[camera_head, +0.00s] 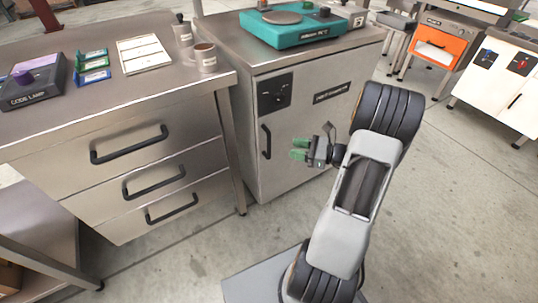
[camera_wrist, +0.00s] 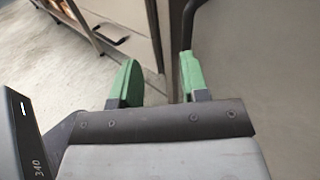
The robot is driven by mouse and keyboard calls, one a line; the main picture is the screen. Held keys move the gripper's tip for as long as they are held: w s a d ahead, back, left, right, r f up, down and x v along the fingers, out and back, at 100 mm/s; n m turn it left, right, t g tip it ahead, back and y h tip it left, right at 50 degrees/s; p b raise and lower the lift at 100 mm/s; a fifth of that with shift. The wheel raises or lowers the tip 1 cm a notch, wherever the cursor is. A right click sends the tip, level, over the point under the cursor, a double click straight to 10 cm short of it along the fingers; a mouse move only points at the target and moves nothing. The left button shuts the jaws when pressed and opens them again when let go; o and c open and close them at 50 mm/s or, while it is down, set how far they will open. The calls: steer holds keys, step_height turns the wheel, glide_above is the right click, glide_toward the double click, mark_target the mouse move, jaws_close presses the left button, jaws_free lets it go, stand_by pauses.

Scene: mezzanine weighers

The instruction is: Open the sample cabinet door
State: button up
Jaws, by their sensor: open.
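The sample cabinet (camera_head: 305,155) is a grey metal cabinet with a dark dial lock (camera_head: 274,93) and a dark label plate on its front. Its door (camera_head: 300,125) looks closed. The black vertical door handle (camera_head: 266,141) is near the door's left edge. My gripper (camera_head: 298,149) is in front of the door, to the right of the handle in the head view. Its green fingertips are apart with nothing between them. In the wrist view my gripper (camera_wrist: 158,82) is open, and a dark handle bar (camera_wrist: 188,25) shows just beyond the right fingertip. Contact cannot be told.
A drawer bench (camera_head: 150,160) with black pulls stands left of the cabinet. A teal device (camera_head: 290,27) sits on the cabinet top. An orange-fronted unit (camera_head: 440,45) and a white cabinet (camera_head: 503,80) stand at the back right. Concrete floor (camera_head: 440,200) is free at right.

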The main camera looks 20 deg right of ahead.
step_height(320, 180, down, 3)
steer(key=d+m+t+h+b, duration=0.1)
steer(key=d+m+t, duration=0.1)
steer(key=d, duration=0.1)
steer(key=b+x, duration=0.3)
steer(key=x, duration=1)
steer(key=shift+w+r+b, duration=0.1)
steer(key=shift+w+b, duration=0.25)
steer(key=shift+b, duration=0.05)
jaws_close()
